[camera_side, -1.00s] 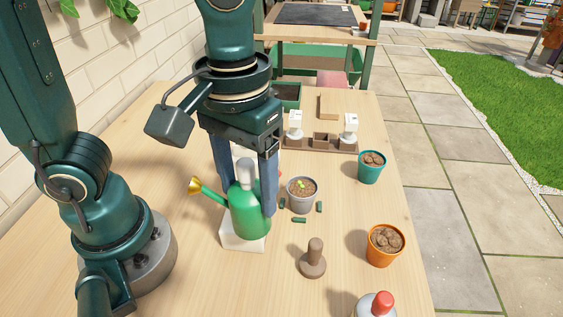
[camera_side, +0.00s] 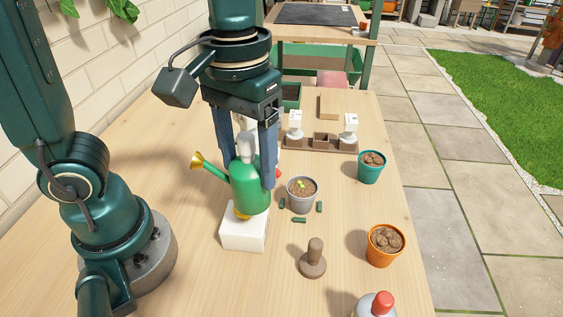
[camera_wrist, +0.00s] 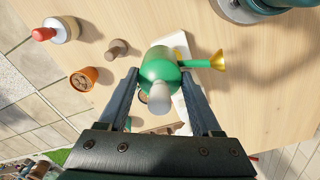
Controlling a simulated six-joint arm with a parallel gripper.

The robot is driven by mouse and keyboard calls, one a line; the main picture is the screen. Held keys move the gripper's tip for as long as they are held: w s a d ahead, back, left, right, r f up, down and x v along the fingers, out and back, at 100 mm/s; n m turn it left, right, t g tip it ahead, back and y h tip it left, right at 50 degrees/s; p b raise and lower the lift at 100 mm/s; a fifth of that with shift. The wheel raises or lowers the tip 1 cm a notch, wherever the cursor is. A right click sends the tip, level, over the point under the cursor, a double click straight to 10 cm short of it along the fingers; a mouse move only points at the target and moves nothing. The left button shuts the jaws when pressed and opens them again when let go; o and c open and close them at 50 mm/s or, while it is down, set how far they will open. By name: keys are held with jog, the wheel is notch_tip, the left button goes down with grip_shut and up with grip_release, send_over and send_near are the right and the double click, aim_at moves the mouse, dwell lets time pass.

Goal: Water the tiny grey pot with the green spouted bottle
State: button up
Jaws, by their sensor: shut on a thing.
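The green spouted bottle (camera_side: 248,188) has a grey top and a brass spout end that points left in the side view. It is upright, just above a white block (camera_side: 243,233). My gripper (camera_side: 254,182) is shut on the bottle, one finger on each side. The bottle also shows between the fingers in the wrist view (camera_wrist: 160,68). The tiny grey pot (camera_side: 301,194) stands on the table right of the bottle, with soil and a small green sprout. Short green pieces lie around its foot. In the wrist view the pot is mostly hidden.
A teal pot (camera_side: 371,167) and an orange pot (camera_side: 384,246) stand to the right. A brown tamper (camera_side: 313,259) and a red-capped bottle (camera_side: 376,306) are nearer the front. A wooden rack (camera_side: 325,142) with white-topped items is behind.

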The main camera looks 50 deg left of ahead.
jog(key=w+d+m, duration=0.2)
jog(key=w+m, duration=0.1)
jog(key=w, duration=0.3)
jog(key=w+d+m, duration=0.3)
jog(key=w, duration=0.4)
jog(key=shift+w+d+r, duration=0.15)
jog(key=shift+d+r, duration=0.1)
jog(key=shift+d, duration=0.05)
jog(key=shift+a+f+h, duration=0.1)
jog(key=shift+h, duration=0.2)
jog(key=shift+s+a+f+t+h, duration=0.15)
jog(key=shift+f+t+h, duration=0.15)
jog(key=shift+h, duration=0.45)
jog(key=shift+a+f+t+h, duration=0.15)
jog(key=shift+a+f+h, duration=0.1)
jog(key=shift+h, duration=0.55)
jog(key=shift+s+a+f+t+h, duration=0.1)
jog(key=shift+f+t+h, duration=0.2)
jog(key=shift+h, duration=0.45)
jog(key=shift+w, duration=0.1)
